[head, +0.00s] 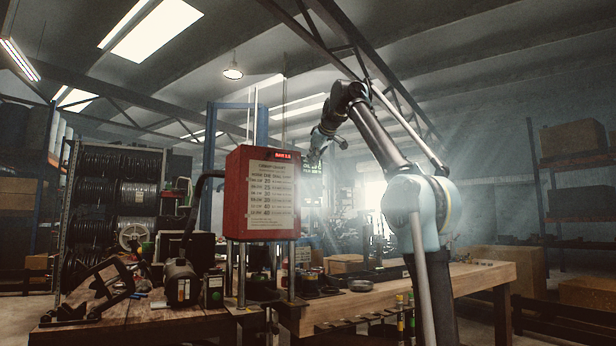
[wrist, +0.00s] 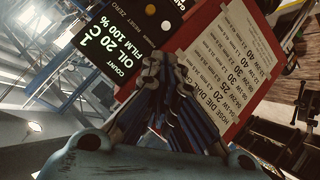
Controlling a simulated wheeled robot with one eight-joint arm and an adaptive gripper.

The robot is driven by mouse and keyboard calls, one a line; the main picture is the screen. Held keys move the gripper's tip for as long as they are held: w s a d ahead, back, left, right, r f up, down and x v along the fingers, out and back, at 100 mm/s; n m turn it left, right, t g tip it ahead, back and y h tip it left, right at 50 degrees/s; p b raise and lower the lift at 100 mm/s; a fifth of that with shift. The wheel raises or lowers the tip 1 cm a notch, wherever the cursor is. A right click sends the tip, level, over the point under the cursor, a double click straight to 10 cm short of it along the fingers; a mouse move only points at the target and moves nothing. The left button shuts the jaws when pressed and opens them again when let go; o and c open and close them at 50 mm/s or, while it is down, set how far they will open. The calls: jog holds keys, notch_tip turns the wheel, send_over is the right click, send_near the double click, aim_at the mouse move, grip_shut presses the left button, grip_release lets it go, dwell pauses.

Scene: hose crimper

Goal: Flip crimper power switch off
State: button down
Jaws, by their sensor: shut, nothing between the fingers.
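The crimper's red box (head: 240,190) stands on posts over the bench in the head view, with a white dial chart (head: 270,195) on its front. In the wrist view the chart (wrist: 235,60) shows tilted beside a black control panel (wrist: 125,22) with green readout text. I cannot make out the power switch. My gripper (wrist: 166,62) is shut and empty, its fingertips in front of the panel's lower edge; contact is unclear. In the head view my gripper (head: 318,148) is right of the box, small and dim.
The wooden bench (head: 440,281) runs right from under the crimper. A motor-like unit (head: 182,283) and a dark tilted frame (head: 95,290) stand at its left end. A hose rack (head: 118,190) is behind.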

aim_at(308, 185)
jog(key=x, duration=1)
